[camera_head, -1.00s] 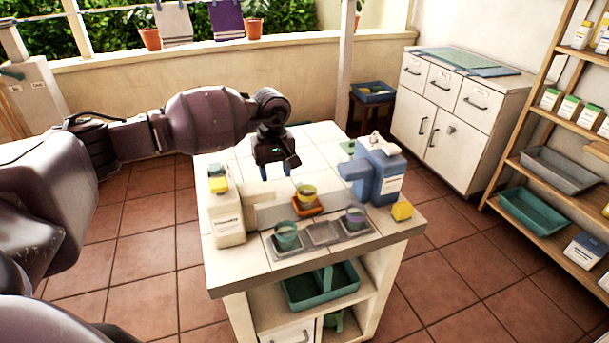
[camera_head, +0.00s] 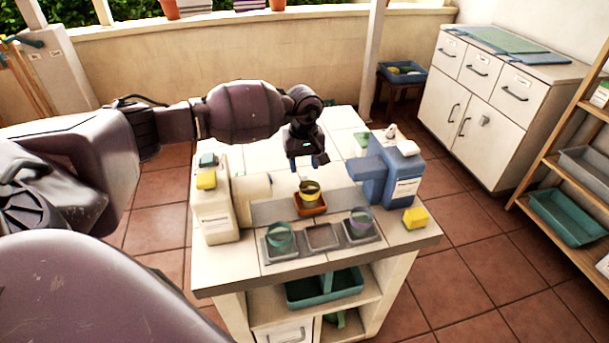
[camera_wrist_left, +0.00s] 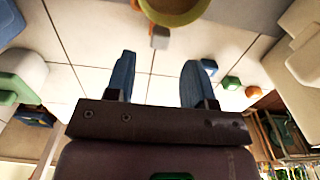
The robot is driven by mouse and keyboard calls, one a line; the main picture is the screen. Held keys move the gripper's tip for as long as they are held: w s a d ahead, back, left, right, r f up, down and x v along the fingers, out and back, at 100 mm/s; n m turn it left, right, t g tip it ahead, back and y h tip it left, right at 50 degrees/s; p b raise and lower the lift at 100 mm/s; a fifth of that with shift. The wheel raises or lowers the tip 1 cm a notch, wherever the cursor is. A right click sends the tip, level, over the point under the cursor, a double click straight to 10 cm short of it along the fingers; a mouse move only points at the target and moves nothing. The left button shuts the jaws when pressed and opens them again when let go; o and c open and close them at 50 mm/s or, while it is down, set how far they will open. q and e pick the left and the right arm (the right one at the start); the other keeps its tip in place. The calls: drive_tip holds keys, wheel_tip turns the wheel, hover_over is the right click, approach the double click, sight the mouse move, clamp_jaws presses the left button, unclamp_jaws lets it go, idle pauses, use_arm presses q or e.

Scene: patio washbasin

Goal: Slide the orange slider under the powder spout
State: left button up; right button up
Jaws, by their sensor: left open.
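The orange slider (camera_head: 311,208) sits on a grey strip in the middle of the table, with a yellow cup (camera_head: 310,187) on it. The cup also shows at the top of the left wrist view (camera_wrist_left: 175,10), with a small grey block (camera_wrist_left: 160,38) beside it. A blue dispenser (camera_head: 397,182) stands right of the slider, its boxy spout (camera_head: 366,168) pointing left. My left gripper (camera_head: 308,163) is open and empty, just behind and above the cup.
A yellow block (camera_head: 415,218) lies at the table's right edge. The tabletop's back is mostly clear.

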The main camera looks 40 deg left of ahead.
sight(303, 177)
use_arm(q)
drive_tip(key=shift+f, duration=2.25)
drive_tip(key=shift+c, duration=0.5)
clamp_jaws()
